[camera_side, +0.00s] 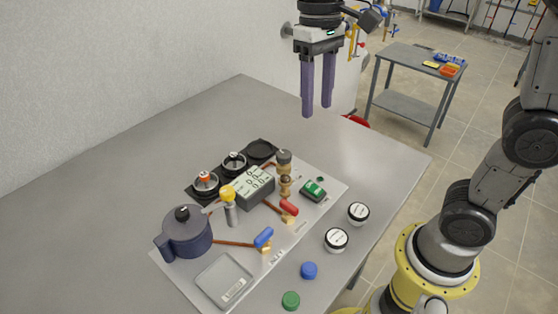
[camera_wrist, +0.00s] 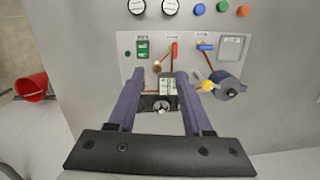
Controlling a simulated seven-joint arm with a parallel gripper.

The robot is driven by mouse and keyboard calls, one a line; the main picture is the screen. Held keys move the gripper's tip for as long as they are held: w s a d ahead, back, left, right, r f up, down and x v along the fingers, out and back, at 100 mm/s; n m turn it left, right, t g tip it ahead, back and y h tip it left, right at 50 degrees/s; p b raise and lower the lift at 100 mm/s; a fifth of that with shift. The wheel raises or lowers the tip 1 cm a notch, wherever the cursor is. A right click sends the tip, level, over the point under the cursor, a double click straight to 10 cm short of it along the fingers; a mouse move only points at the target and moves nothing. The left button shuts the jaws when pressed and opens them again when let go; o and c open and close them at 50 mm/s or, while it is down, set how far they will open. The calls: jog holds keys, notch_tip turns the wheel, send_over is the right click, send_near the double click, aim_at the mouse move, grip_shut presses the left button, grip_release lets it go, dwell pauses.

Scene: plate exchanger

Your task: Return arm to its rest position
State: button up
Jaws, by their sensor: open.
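My gripper (camera_side: 318,105) is open and empty in the side view, with two long purple fingers pointing down. It hangs high above the far part of the grey table (camera_side: 90,220), behind the plate exchanger board (camera_side: 328,190). In the wrist view, my gripper (camera_wrist: 154,75) shows its two fingers spread apart with nothing between their tips. The board (camera_wrist: 210,50) lies below and beyond them. The fingers hide part of the board in the wrist view.
The board carries a dark pot (camera_side: 185,238), a grey display box (camera_side: 255,185), red (camera_side: 289,207) and blue (camera_side: 263,237) valve handles. White-topped jars (camera_side: 337,239), a blue cap (camera_side: 309,270) and a green cap (camera_side: 290,300) stand in front. A wall borders the left; a side table (camera_side: 410,65) stands behind.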

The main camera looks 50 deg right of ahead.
jog(key=s+d+t, duration=0.4)
jog(key=s+d, duration=0.1)
jog(key=s, duration=0.5)
jog(key=s+d+f+n+t, duration=0.1)
jog(key=s+f+t, duration=0.1)
jog(key=f, duration=0.4)
jog(key=shift+s+f+t+h, duration=0.15)
jog(key=shift+s+t+h, duration=0.25)
jog(key=shift+s, duration=0.2)
dwell(4.5)
